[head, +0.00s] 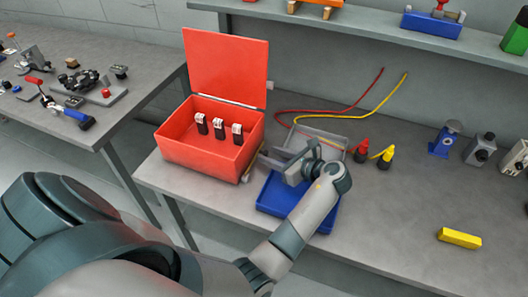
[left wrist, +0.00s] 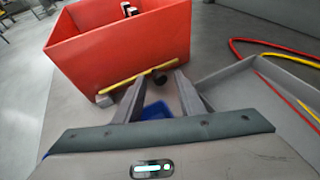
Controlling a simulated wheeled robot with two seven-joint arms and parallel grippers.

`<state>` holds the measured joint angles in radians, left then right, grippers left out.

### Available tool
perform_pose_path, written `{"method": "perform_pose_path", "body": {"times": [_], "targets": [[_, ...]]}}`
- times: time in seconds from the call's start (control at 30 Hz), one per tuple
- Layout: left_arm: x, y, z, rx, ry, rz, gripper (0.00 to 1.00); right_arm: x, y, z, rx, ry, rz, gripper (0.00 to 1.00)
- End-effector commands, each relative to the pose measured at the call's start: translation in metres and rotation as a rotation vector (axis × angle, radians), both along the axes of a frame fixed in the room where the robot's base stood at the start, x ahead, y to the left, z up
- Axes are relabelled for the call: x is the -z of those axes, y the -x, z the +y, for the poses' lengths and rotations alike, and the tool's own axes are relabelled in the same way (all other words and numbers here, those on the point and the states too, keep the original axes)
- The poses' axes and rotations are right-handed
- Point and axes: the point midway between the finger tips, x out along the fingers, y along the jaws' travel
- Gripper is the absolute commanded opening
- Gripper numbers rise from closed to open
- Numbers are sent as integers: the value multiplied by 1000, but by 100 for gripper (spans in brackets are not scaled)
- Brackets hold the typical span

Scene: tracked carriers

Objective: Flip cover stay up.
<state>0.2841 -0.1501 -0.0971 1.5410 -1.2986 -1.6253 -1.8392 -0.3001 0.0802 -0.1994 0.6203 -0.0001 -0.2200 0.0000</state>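A red box (head: 205,150) stands on the bench with its red cover (head: 227,65) raised upright at the back. A thin yellow stay (left wrist: 140,76) runs along the outside of the box's right side wall, with a pale block at one end and a dark round part near the other. The box wall also shows in the left wrist view (left wrist: 120,45). My left gripper (head: 280,163) is just right of the box. Its fingers (left wrist: 158,95) are apart, pointing at the stay; I cannot tell whether they touch it. My right gripper is not in view.
Several black pieces with white tops stand in the box. A blue tray (head: 268,206) lies partly under my left arm. A grey tray (head: 325,136) with red and yellow cables is beyond my gripper. A yellow block (head: 459,238) lies on the right; bench space around it is clear.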

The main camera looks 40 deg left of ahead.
Motion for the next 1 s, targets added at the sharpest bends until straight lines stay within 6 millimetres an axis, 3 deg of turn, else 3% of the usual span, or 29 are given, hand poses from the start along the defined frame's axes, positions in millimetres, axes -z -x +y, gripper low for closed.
{"method": "perform_pose_path", "body": {"times": [0.2, 0.47, 0.63, 1.0], "targets": [[3, 1, -3, 0, 0, 0, 36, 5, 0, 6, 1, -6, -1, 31], [2, 1, -3, 0, 0, 0, 36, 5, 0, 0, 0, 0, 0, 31], [2, 1, -3, 0, 0, 0, 0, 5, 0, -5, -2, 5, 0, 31], [0, 1, 4, 0, -6, -20, 0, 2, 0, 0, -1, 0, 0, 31]]}}
